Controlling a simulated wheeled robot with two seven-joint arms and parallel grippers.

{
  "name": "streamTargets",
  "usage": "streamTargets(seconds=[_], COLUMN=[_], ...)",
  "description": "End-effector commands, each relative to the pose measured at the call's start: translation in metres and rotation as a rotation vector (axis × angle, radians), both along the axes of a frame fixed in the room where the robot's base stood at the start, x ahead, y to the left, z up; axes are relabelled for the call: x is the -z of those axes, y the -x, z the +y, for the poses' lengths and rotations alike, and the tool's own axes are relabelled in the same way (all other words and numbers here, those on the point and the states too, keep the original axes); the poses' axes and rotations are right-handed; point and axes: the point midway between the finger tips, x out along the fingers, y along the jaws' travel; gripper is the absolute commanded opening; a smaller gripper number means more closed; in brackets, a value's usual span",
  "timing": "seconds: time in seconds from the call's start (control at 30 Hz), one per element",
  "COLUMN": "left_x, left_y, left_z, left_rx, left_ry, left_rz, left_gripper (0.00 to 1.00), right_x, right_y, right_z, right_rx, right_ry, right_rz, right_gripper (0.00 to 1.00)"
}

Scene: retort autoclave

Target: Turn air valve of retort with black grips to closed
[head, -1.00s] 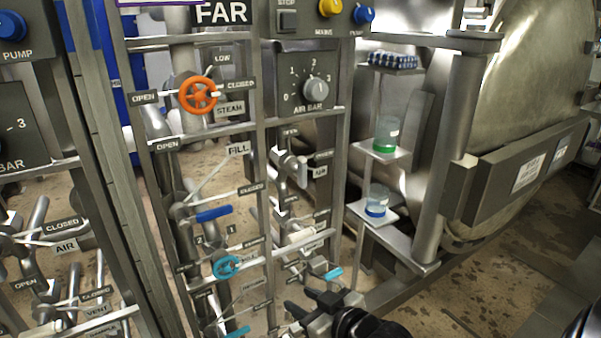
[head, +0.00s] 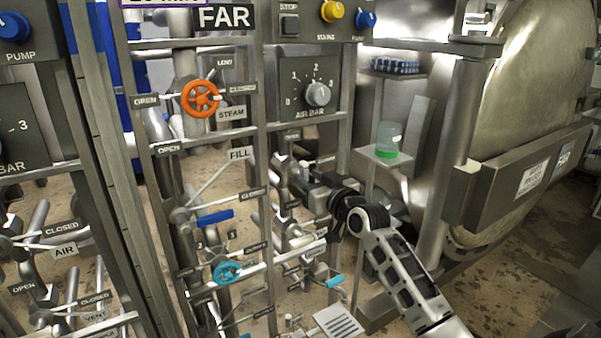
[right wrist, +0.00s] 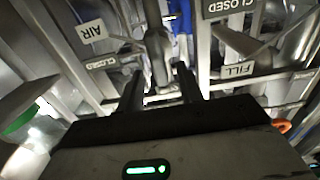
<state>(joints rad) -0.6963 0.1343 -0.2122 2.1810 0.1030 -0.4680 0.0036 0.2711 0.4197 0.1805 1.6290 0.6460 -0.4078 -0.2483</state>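The air valve on the panel marked FAR is mostly hidden behind my right gripper in the head view; part of its grey metal body (head: 280,164) shows. In the right wrist view its grey lever (right wrist: 158,55) stands between the two black fingers of my right gripper (right wrist: 160,78), with gaps on both sides. The fingers are apart. My right gripper (head: 300,180) also shows in the head view, reaching in from the right. The AIR label (right wrist: 92,32) and a CLOSED label (right wrist: 102,63) appear upside down in the wrist view. I see no black grips. My left gripper is out of view.
The orange steam wheel (head: 201,98), blue fill lever (head: 214,217) and light-blue wheel (head: 227,271) are left of the gripper. A shelf with a green-bottomed beaker (head: 388,140) is close to its right. The large retort vessel (head: 525,90) stands further right.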

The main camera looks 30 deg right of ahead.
Motion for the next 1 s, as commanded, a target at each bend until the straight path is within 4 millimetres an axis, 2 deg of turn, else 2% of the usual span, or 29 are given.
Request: streamTargets(seconds=[0.1, 0.3, 0.67, 0.7, 0.8, 1.0], left_x=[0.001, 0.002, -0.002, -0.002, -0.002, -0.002], left_y=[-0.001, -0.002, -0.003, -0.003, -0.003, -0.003], left_z=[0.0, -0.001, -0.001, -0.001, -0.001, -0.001], left_rx=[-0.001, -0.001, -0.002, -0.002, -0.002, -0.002], left_ry=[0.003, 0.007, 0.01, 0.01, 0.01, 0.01], left_rz=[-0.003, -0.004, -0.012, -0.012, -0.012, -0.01], left_gripper=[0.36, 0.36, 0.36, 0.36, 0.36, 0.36], right_x=[0.0, 0.0, 0.001, 0.001, 0.001, 0.001], right_y=[-0.022, -0.042, -0.046, -0.046, -0.046, -0.045], right_z=[-0.001, -0.002, -0.002, -0.002, -0.002, -0.002], right_rx=[0.001, 0.001, 0.0, 0.0, 0.0, 0.0], right_ry=[0.0, 0.0, 0.002, 0.002, 0.001, -0.001], right_rz=[-0.001, -0.001, 0.0, 0.0, 0.0, 0.001], right_gripper=[0.36, 0.36, 0.36, 0.25, 0.0, 0.0])
